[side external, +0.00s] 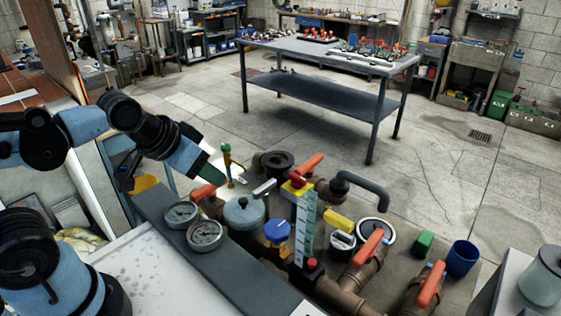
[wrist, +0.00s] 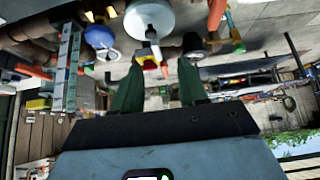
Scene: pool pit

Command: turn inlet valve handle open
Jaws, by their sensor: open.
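Several orange-red lever handles sit on brown pipes in the side external view: one by the gauges (side external: 203,192), one at the back (side external: 306,165), one at centre right (side external: 368,247) and one at the front right (side external: 430,284). I cannot tell which is the inlet valve handle. My gripper (side external: 211,172) is above the pipework's left end. In the wrist view its two green fingers (wrist: 159,80) are apart, with nothing clearly held. A red and yellow part (wrist: 148,60) shows between them, beyond the tips. An orange handle (wrist: 216,14) shows at the top.
Two round gauges (side external: 205,235), a grey-green tank (side external: 244,216), a blue knob (side external: 277,231) and a pale upright gauge strip (side external: 306,220) crowd the pipework. A blue cup (side external: 462,258) stands at right. Open floor lies behind, before a workbench (side external: 330,52).

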